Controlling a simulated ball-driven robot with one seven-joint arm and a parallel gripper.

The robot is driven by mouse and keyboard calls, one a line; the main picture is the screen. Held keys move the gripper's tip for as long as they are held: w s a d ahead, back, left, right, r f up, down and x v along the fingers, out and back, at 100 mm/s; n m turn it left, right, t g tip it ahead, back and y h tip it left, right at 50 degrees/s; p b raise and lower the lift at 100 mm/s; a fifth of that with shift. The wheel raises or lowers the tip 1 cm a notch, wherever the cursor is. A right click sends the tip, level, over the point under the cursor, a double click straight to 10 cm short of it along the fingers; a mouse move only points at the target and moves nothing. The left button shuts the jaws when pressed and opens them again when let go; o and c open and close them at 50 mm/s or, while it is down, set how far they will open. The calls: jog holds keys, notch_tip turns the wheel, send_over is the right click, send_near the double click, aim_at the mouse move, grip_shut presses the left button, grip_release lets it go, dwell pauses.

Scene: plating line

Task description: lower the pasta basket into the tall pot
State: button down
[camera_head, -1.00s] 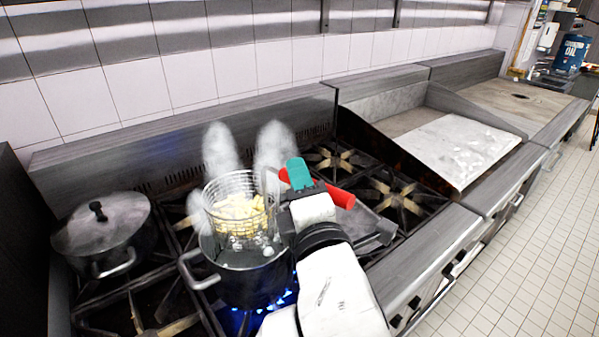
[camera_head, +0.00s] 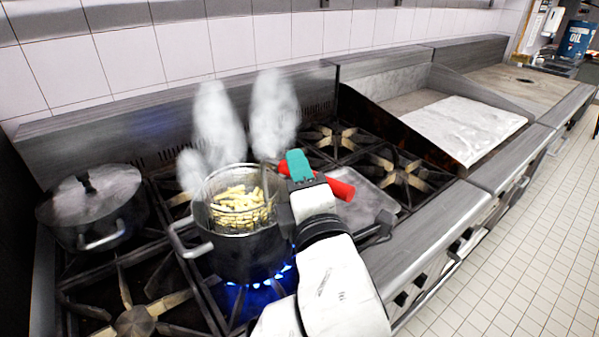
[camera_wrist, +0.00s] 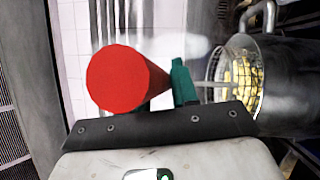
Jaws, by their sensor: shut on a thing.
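The wire pasta basket (camera_head: 214,190), with pale yellow pasta (camera_head: 240,207) in it, sits inside the mouth of the tall dark pot (camera_head: 243,255). Its upper rim stands a little above the pot's rim, and its lower part is hidden by the pot. My gripper (camera_head: 300,170), with a teal finger, is shut on the basket's red handle (camera_head: 340,188), to the right of the pot. In the wrist view the red handle (camera_wrist: 127,80) points at the camera, and the basket (camera_wrist: 222,72) shows at right in the pot (camera_wrist: 290,85).
Blue flames burn under the tall pot, and steam (camera_head: 268,115) rises behind it. A lidded pot (camera_head: 95,215) stands to the left. A flat grey metal piece (camera_head: 370,203) lies on the burners at right, with a griddle (camera_head: 465,128) beyond. The front left burner (camera_head: 135,322) is bare.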

notch_tip(320, 180, down, 9)
jog(key=b, duration=0.6)
dwell(0.3)
jog(key=shift+r, duration=0.1)
jog(key=c, duration=0.9)
grip_release()
jog(key=shift+o, duration=0.6)
jog(key=shift+f, duration=0.2)
jog(key=r+b+v, duration=0.1)
jog(key=v, duration=0.9)
jog(key=shift+s+f, duration=0.4)
jog(key=shift+s, duration=0.05)
jog(key=shift+d, duration=0.1)
